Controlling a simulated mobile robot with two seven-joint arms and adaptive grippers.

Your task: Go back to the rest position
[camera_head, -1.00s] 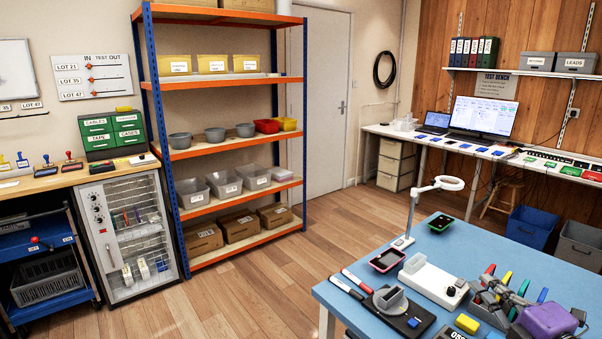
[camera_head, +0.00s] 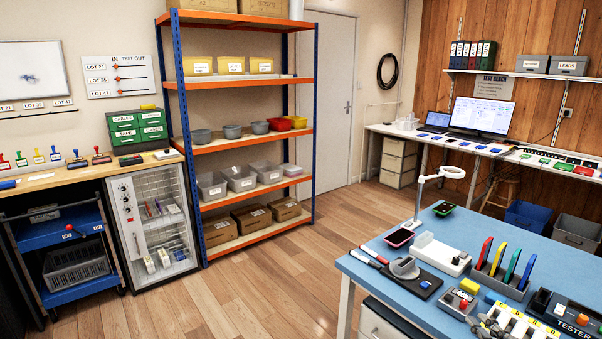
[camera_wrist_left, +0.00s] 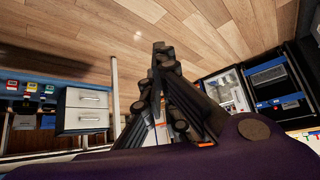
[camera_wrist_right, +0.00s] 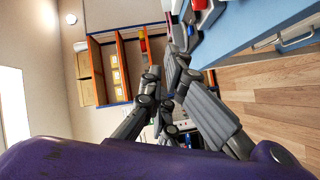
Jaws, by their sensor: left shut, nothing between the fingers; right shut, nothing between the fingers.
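My left gripper is not in the head view. In the left wrist view its fingers (camera_wrist_left: 162,52) are closed together and empty, with wooden floor behind them.
A shelf unit (camera_head: 243,83) and a glass-front cabinet (camera_head: 152,225) stand at the left. The floor (camera_head: 235,290) between is clear.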

